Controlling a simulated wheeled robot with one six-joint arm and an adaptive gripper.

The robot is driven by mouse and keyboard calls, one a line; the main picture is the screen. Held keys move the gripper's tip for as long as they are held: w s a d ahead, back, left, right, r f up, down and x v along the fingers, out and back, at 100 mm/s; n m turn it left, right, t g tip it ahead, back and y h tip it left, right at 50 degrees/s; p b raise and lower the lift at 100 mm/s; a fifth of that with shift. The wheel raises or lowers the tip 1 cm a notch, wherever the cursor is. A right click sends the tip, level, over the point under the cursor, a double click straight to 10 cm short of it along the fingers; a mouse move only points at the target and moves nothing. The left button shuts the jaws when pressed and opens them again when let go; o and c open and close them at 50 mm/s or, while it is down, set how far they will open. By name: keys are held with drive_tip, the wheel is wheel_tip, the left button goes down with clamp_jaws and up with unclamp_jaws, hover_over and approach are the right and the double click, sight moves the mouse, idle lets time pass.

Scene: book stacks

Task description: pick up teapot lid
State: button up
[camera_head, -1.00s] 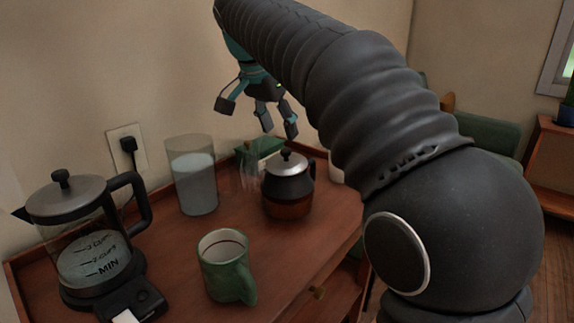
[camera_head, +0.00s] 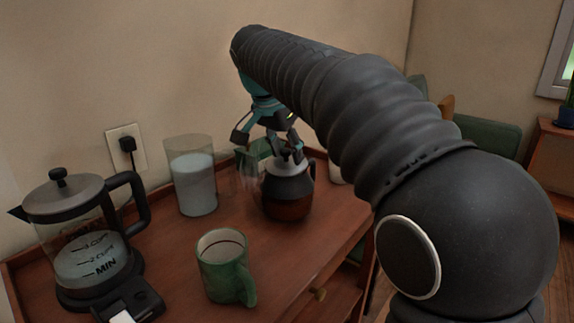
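The teapot (camera_head: 287,199) is a small round pot with a black upper body and brown lower part, upright on the wooden cabinet top. Its silver teapot lid (camera_head: 290,161) sits on it, with the knob mostly hidden by my fingers. My gripper (camera_head: 273,146) hangs from the end of my arm just above the pot. Its dark fingers are spread, with the right ones close to the lid and one out to the left. I cannot tell whether they touch the lid.
A clear glass of pale liquid (camera_head: 196,185) and a blurred transparent item (camera_head: 247,170) stand left of the pot. A green mug (camera_head: 226,265) is in front. A glass kettle (camera_head: 85,235) stands at far left. The wall is close behind.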

sight(286, 149)
clamp_jaws()
wheel_tip(286, 149, up, 10)
drive_tip(key=shift+f+p, duration=0.2)
drive_tip(key=shift+p, duration=0.35)
drive_tip(key=shift+g+y, duration=0.4)
drive_tip(key=shift+g, duration=0.2)
drive_tip(key=shift+s+a+f+b+x, duration=0.2)
drive_tip(key=shift+b+x, duration=0.35)
drive_tip(key=shift+x, duration=0.7)
drive_tip(key=shift+s+a+r+b+x, duration=0.1)
drive_tip(key=shift+s+b+x, duration=0.3)
drive_tip(key=shift+x, duration=0.85)
drive_tip(key=shift+s+a+f+b+x, duration=0.1)
drive_tip(key=shift+s+f+b+x, duration=0.1)
drive_tip(key=shift+b+x, duration=0.75)
